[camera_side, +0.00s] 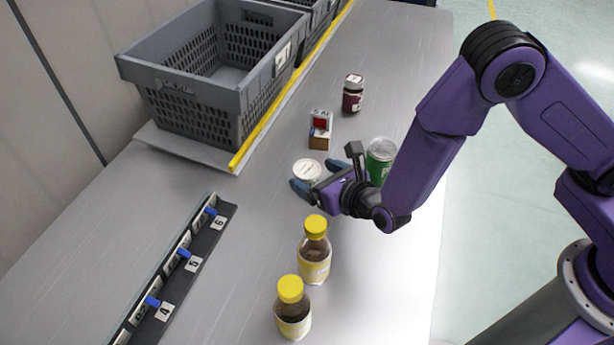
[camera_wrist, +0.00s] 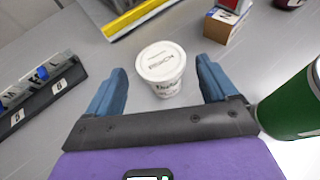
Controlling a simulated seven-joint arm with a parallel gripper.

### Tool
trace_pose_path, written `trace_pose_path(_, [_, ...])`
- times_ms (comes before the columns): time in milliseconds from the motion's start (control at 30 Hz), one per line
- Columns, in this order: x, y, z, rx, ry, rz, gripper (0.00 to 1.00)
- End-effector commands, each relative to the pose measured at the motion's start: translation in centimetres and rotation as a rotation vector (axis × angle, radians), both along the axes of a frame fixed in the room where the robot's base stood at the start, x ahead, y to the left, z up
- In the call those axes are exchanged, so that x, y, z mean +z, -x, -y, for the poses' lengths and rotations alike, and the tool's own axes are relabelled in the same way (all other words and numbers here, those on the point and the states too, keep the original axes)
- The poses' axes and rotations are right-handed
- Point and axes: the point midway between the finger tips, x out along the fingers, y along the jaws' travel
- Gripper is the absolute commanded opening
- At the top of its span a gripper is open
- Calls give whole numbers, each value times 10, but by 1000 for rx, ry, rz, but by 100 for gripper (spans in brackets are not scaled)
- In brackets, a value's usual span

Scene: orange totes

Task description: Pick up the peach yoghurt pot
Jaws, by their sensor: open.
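The yoghurt pot (camera_side: 306,171) is a small white tub with a white lid and dark print. It stands upright on the grey metal table. In the wrist view the pot (camera_wrist: 162,68) is ahead of my gripper, roughly midway between the fingers. My gripper (camera_side: 318,180) is open, with its two blue fingers spread on either side of the pot. In the wrist view my gripper (camera_wrist: 158,82) shows a gap at both sides of the pot. The flavour wording is too small to read for sure.
A green can (camera_side: 380,160) stands close beside my gripper. A small box (camera_side: 320,130) and a dark red jar (camera_side: 353,93) stand beyond. Two yellow-capped bottles (camera_side: 314,250) stand nearer the camera. A grey crate (camera_side: 190,90) and a numbered rail (camera_side: 180,262) lie to the left.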

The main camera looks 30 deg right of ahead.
Motion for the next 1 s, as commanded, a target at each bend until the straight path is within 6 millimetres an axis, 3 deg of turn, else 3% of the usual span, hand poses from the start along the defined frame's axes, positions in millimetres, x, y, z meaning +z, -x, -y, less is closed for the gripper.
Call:
trace_pose_path(233, [-12,-31,-5,-4,-1,0,86])
trace_pose_path(567, [-14,-37,-6,0,-1,0,86])
trace_pose_path(767, [-15,-37,-6,-1,-1,0,31])
trace_pose_path(1000, [-15,-36,-6,0,-1,-1,30])
